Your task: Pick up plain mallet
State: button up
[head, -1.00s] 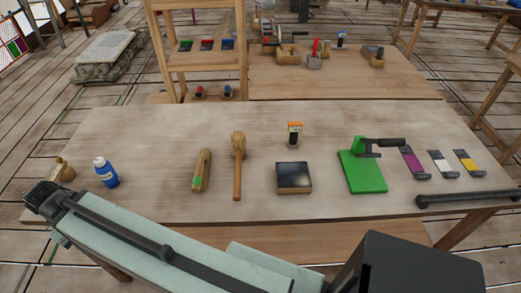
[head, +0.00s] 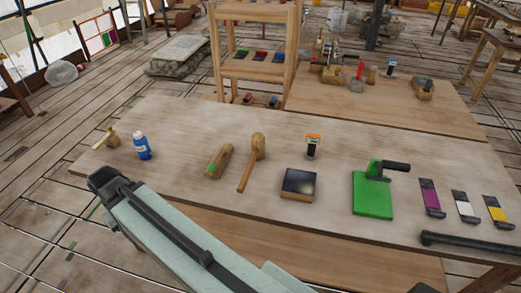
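The plain mallet (head: 258,147) is all wood, with a rounded head toward the back and a handle pointing to the front left. It lies on the long wooden table (head: 330,220) in the head view. Beside it on the left lies a wooden piece with a green spot (head: 219,161), apart from it. My pale arm link crosses the lower left, in front of the table, and ends in a dark joint. No gripper fingers show, so my gripper is not in view. Nothing touches the mallet.
A dark-topped block (head: 298,184) and an orange-topped item (head: 313,146) are right of the mallet. Farther right are a green board (head: 372,195), several coloured strips and a black bar (head: 470,242). A blue bottle (head: 142,147) stands left. A wooden shelf (head: 257,50) stands behind.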

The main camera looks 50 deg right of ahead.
aim_at(257, 139)
jog(key=u, duration=0.1)
jog(key=i, duration=0.9)
jog(key=z, duration=0.1)
